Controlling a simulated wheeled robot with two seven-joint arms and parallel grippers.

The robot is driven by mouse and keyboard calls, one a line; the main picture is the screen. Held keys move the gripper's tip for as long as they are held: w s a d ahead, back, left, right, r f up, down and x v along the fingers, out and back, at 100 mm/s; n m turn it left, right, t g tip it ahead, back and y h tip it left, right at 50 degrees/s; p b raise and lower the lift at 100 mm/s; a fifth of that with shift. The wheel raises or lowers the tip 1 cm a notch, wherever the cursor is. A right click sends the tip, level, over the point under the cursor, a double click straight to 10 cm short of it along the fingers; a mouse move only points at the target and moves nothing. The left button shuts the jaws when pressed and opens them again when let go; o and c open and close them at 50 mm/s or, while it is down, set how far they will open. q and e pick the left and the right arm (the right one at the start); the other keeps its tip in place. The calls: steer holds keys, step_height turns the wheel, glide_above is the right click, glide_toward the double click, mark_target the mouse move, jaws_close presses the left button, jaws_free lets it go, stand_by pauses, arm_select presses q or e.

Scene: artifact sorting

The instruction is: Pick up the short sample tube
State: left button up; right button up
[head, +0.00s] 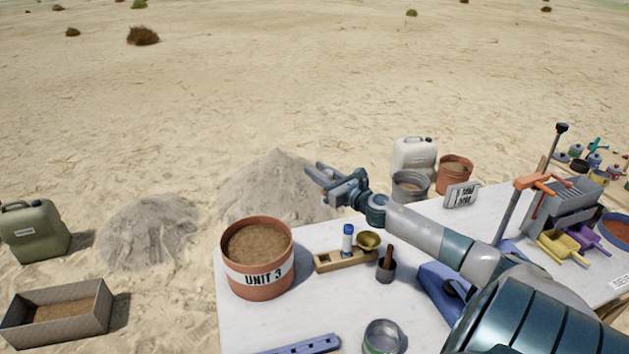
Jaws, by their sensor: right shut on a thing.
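A small white tube with a blue cap (348,240) stands upright in a wooden rack (328,263) on the table. I cannot tell from its size alone whether it is the short sample tube. My right gripper (316,180) is above and beyond the rack, past the table's far edge, pointing left. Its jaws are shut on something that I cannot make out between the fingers. My left gripper is not in view.
A terracotta pot of soil marked UNIT 3 (258,285) stands left of the rack. A metal tin (382,338) is nearer. Sand lies beyond the white table (320,310).

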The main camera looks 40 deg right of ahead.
steer(key=shift+r, duration=0.25)
steer(key=shift+d, duration=0.15)
steer(key=s+a+f+y+b, duration=0.1)
steer(key=s+a+f+b, duration=0.2)
steer(key=a, duration=0.6)
steer(key=s+a+f+n+y, duration=0.1)
steer(key=s+a+f, duration=0.1)
steer(key=a+f, duration=0.55)
steer(key=s+a+f+b, duration=0.2)
steer(key=s+a+f, duration=0.1)
steer(key=a, duration=0.7)
steer(key=s+a+r+b, duration=0.3)
steer(key=s+a, duration=0.9)
steer(key=a, duration=0.5)
steer(key=shift+s+b, duration=0.4)
steer(key=shift+b, duration=0.35)
